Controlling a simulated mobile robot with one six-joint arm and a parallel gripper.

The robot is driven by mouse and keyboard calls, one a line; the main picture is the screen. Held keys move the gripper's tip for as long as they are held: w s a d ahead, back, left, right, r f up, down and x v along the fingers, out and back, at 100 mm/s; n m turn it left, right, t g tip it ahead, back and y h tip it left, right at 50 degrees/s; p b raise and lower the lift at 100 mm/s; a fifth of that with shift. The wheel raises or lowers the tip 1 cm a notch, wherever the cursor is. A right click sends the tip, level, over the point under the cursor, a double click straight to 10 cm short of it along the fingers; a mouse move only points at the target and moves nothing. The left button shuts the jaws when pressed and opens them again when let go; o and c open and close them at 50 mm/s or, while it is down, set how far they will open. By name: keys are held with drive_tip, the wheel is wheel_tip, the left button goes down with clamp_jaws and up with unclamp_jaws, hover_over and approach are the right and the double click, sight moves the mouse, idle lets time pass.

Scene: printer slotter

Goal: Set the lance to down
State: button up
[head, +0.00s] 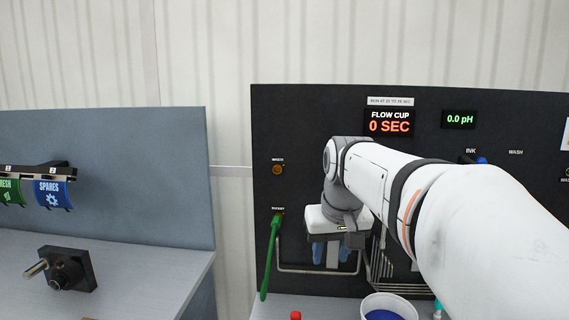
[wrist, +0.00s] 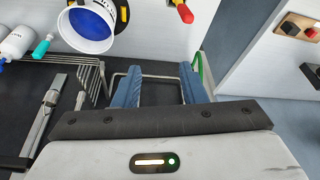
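No part is readably labelled as the lance. A long green bar (head: 269,258) hangs, slightly tilted, from a pivot under a small label on the black panel; it may be the lance, but I cannot tell. Part of a green piece also shows in the wrist view (wrist: 200,70), just right of my gripper. My gripper (head: 331,254) is right of the bar in the head view, its blue fingers pointing down. In the wrist view my gripper (wrist: 160,74) has its fingers wide apart with nothing held. A thin grey wire loop (head: 292,270) passes behind the fingers.
A white cup of blue liquid (head: 388,303) stands below my arm, near a red-topped item (head: 295,315). A wire rack (wrist: 92,75) and grey metal tools (wrist: 45,115) lie left of my gripper. A separate bench (head: 150,270) stands to the left, across a gap.

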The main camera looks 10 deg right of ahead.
drive_tip(key=w+d+r+p, duration=0.2)
drive_tip(key=w+d+r, duration=0.15)
drive_tip(key=r, duration=0.45)
drive_tip(key=w+d+r+p, duration=0.25)
drive_tip(key=w+r, duration=0.25)
drive_tip(key=r, duration=0.4)
drive_tip(key=shift+m+t, duration=0.3)
drive_tip(key=shift+t, duration=0.1)
drive_tip(key=x, duration=0.5)
drive_tip(key=d+x, duration=0.1)
drive_tip(key=x, duration=0.2)
drive_tip(key=shift+s, duration=0.1)
clamp_jaws()
